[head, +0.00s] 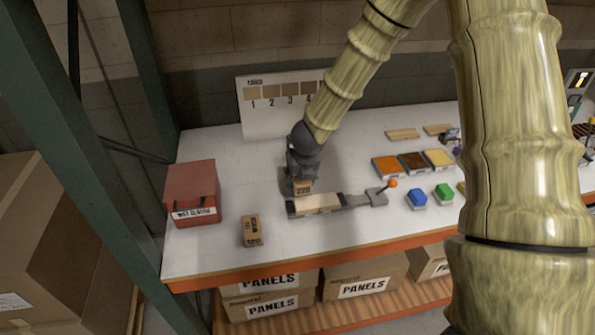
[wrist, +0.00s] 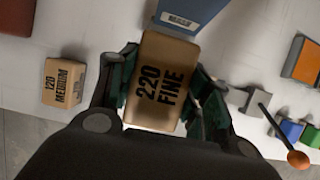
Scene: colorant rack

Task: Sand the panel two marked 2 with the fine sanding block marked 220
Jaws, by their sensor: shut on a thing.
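My gripper (head: 298,184) is shut on the fine sanding block (wrist: 158,85), whose top reads "220 FINE" in the wrist view. In the head view the block (head: 303,187) shows just behind a bare wood panel (head: 320,203) in a grey clamp fixture with an orange-knobbed lever (head: 391,183). I cannot tell whether the block touches anything below. No number is readable on the clamped panel. Two more wood panels (head: 403,134) (head: 437,129) lie at the back, their marks also unreadable.
A "120 MEDIUM" block (wrist: 63,82) lies to the left; it also shows in the head view (head: 252,230). A red box (head: 192,192) stands at the left end. A blue labelled box (wrist: 188,18) is beyond the held block. Colour trays (head: 413,163) and coloured blocks (head: 444,194) lie right.

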